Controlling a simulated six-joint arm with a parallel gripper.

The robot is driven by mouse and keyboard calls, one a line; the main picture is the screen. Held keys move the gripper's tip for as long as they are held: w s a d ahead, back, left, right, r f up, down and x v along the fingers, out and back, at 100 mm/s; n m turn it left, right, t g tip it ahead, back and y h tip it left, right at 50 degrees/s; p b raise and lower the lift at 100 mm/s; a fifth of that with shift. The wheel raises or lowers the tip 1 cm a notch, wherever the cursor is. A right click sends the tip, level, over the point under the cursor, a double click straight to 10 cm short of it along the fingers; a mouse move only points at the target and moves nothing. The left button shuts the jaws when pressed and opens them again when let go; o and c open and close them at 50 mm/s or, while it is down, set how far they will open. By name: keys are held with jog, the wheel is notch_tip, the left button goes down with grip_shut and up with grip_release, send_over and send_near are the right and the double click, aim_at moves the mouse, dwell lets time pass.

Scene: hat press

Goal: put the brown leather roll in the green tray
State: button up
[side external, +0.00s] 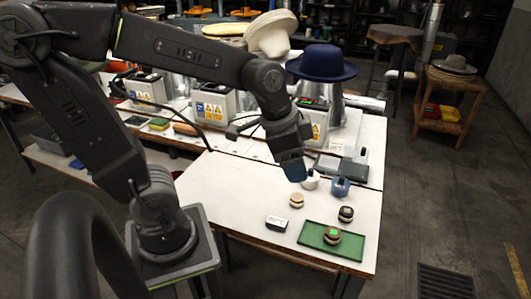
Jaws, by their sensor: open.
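The green tray (311,231) lies flat near the front right corner of the white table. A small round item with a red and green top (332,235) stands in it. I cannot tell for sure which thing is the brown leather roll. A small tan round piece (296,201) stands on the table behind and left of the tray. A brownish-orange roll-like thing (185,128) lies farther back by the machines. My gripper (293,176) points down above the table, behind the tan piece. It is open, with nothing seen in it; its fingers are small and partly hidden.
A dark round item (346,213) stands just behind the tray. A white labelled block (276,223) lies left of it. A white cup-like item (311,180) and a blue one (340,187) stand close to my gripper. The table's left front part is clear.

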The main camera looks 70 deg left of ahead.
jog(key=s+r+n+t+y, duration=0.1)
jog(key=s+r+n, duration=0.1)
jog(key=s+n, duration=0.3)
jog(key=shift+s+a+r+t, duration=0.35)
jog(key=shift+s+t, duration=0.05)
jog(key=shift+s, duration=0.45)
dwell(0.5)
